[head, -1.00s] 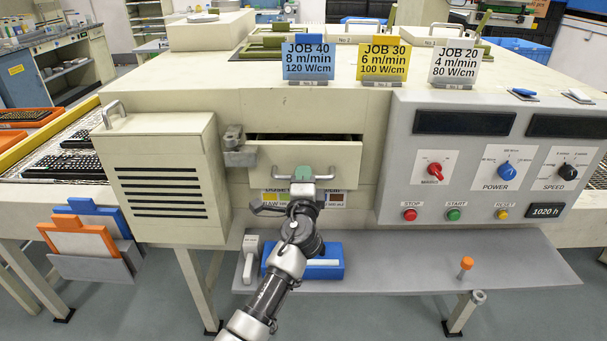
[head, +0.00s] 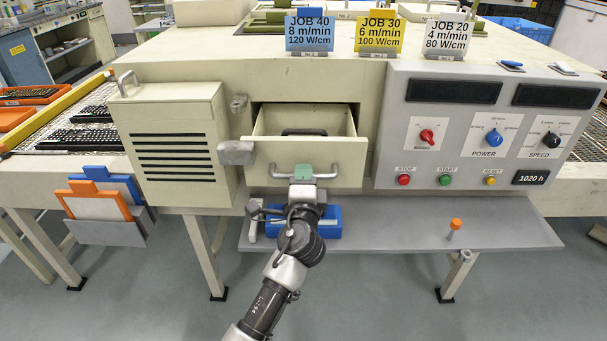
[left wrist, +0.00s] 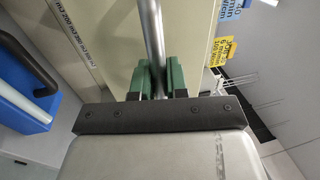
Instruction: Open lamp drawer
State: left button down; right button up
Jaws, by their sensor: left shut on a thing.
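The lamp drawer (head: 268,152) is a cream box pulled well out of the machine front, its inside open to view with a dark handle-like bar (head: 304,131) within. My left gripper (head: 303,174) is shut on the drawer's metal bar handle (head: 325,174). In the left wrist view the green finger pads (left wrist: 160,78) close on both sides of the grey handle bar (left wrist: 153,35). A grey latch block (head: 236,153) sits at the drawer's left edge, with a bracket (head: 239,103) above it. My right gripper does not show.
A grey shelf (head: 400,232) below the drawer holds a blue box (head: 326,222), partly behind my arm, and an orange-topped peg (head: 455,225). A vented cream cabinet (head: 180,150) stands left, a control panel (head: 480,120) right. Job cards (head: 310,33) stand on top.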

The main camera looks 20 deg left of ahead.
pick_arm(q)
jog(key=c, duration=1.1)
grip_release()
jog(key=shift+c, duration=0.2)
jog(key=b+v, duration=0.2)
jog(key=v, duration=0.8)
jog(key=shift+s, duration=0.4)
jog(key=shift+d+f, duration=0.1)
jog(key=shift+d, duration=0.05)
